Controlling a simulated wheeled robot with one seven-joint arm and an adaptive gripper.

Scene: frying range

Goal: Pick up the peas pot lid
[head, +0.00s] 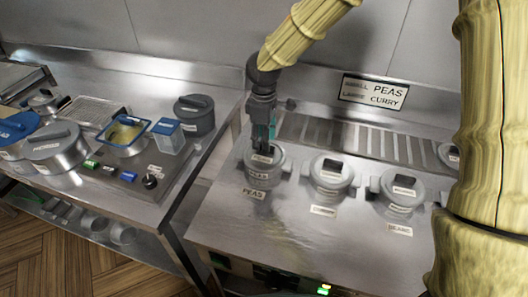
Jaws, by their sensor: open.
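The peas pot (263,178) stands at the left of the right-hand steel counter, with a PEAS label on its front and another on the counter before it. Its grey lid (252,160) is on top, partly hidden by my gripper. My gripper (264,147) points down right over the lid, its fingers at the lid's dark handle. The jaws are open. Whether the fingers touch the handle is too small to tell.
The lidded curry pot (329,185) and beans pot (398,198) stand to the right. A slotted grate (360,136) and a PEAS/CURRY sign (374,92) are behind. A gap separates the left counter, which holds a dark lidded pot (195,119) and a blue-rimmed container (125,147). The counter front (300,245) is clear.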

